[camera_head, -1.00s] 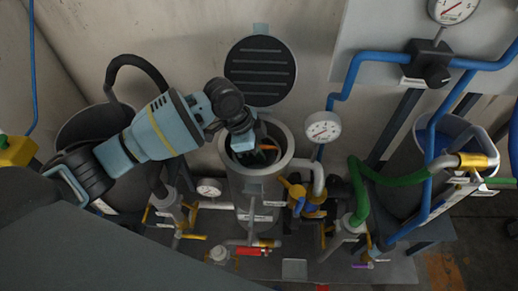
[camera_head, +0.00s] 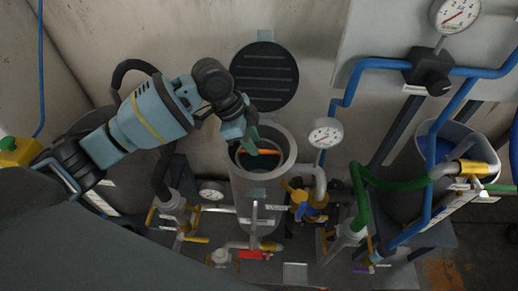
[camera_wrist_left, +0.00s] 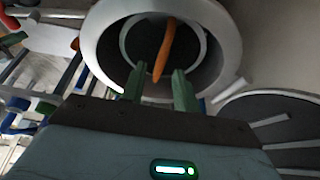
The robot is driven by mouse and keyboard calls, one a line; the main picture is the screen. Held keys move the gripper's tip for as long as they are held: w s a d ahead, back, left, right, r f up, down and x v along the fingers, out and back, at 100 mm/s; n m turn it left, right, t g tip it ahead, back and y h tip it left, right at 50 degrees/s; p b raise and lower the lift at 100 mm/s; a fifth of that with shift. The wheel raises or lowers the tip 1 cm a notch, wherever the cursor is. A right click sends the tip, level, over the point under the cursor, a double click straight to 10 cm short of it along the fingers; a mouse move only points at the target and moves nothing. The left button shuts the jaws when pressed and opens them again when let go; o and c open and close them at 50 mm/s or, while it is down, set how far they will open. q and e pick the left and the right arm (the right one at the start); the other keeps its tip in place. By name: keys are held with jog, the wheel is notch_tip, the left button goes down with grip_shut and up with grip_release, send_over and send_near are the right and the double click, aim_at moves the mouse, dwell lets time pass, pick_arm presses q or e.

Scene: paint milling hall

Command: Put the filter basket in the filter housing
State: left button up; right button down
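The filter housing (camera_head: 248,190) is an upright grey cylinder with an open top; its round, dark, ribbed lid (camera_head: 264,76) stands open behind it. The filter basket sits inside the housing, showing as an orange handle (camera_head: 264,152) across a dark interior; its lower part is hidden. In the left wrist view the orange handle (camera_wrist_left: 163,50) crosses the round opening inside the pale housing rim (camera_wrist_left: 97,38). My left gripper (camera_head: 252,142) is at the housing mouth. Its two green fingers (camera_wrist_left: 158,88) are apart with nothing between them, just short of the handle. My right gripper is not in view.
A pressure gauge (camera_head: 325,133) and yellow-handled valve (camera_head: 299,197) stand close right of the housing. Green hose (camera_head: 359,200) and blue pipes (camera_head: 345,84) run further right, beside a grey vessel (camera_head: 402,185). Valves and pipes crowd the front.

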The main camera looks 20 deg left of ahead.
pick_arm(q)
jog(key=v, duration=0.5)
jog(key=shift+a+r, duration=0.1)
jog(key=shift+r, duration=0.2)
dwell(0.4)
dwell(0.5)
